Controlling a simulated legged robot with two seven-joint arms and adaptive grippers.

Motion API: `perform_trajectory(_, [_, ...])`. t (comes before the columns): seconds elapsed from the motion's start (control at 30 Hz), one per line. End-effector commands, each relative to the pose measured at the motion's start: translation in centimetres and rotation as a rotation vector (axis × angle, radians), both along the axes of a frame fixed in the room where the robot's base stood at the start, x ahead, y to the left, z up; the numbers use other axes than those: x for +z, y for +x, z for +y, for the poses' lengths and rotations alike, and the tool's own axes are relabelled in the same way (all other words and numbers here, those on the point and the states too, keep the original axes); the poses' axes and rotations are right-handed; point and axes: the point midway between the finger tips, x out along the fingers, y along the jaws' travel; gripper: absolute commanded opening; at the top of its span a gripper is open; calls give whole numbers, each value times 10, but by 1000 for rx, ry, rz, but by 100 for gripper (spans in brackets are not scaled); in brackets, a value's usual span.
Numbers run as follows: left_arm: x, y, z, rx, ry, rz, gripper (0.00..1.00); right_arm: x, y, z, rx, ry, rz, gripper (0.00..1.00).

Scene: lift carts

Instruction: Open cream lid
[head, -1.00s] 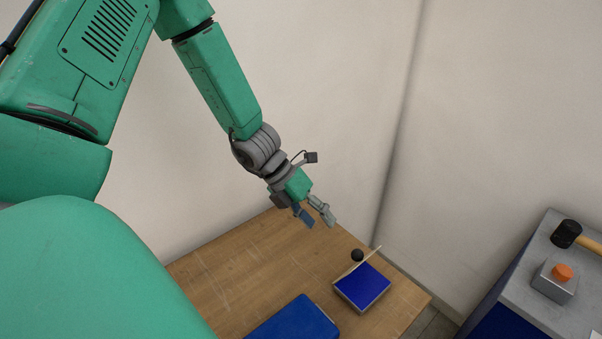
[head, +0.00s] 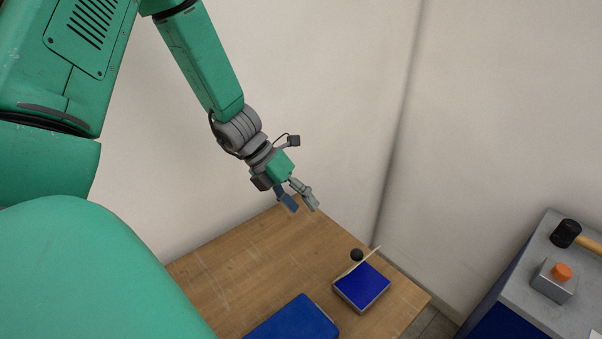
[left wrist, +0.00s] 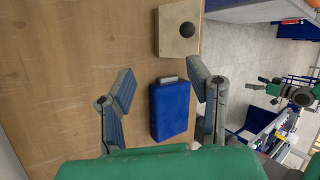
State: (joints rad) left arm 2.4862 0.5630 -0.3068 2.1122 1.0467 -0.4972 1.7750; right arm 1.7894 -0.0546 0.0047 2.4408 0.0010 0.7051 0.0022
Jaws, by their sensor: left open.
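The cream lid (head: 368,258) stands raised and tilted at the far edge of a small box (head: 362,288) with a blue inside. Its black knob (head: 357,255) shows behind it. In the left wrist view the cream lid (left wrist: 172,46) shows its outer face with the knob (left wrist: 187,30). My left gripper (head: 303,207) is open and empty, above the far part of the table, up and left of the lid. Its open fingers also show in the left wrist view (left wrist: 162,75), apart from the lid. My right gripper is not seen.
A closed-looking blue box (head: 295,320) lies on the wooden table (head: 240,260), nearer to me than the lidded box. A grey-topped stand at right (head: 520,270) holds a hammer (head: 567,234) and an orange button (head: 562,272). Walls rise behind the table.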

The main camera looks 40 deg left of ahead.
Motion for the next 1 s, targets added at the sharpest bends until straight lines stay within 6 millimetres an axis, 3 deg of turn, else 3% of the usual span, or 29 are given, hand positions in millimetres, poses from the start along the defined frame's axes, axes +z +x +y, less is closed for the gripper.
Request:
perform_trajectory(0.33, [7, -2, 5, -1, 3, -2, 46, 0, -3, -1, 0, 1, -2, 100])
perform_trajectory(0.8, [79, -28, 54, -1, 3, -1, 46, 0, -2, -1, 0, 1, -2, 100])
perform_trajectory(1.0, [92, -33, 63, 0, 1, 2, 46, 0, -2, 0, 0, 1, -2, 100])
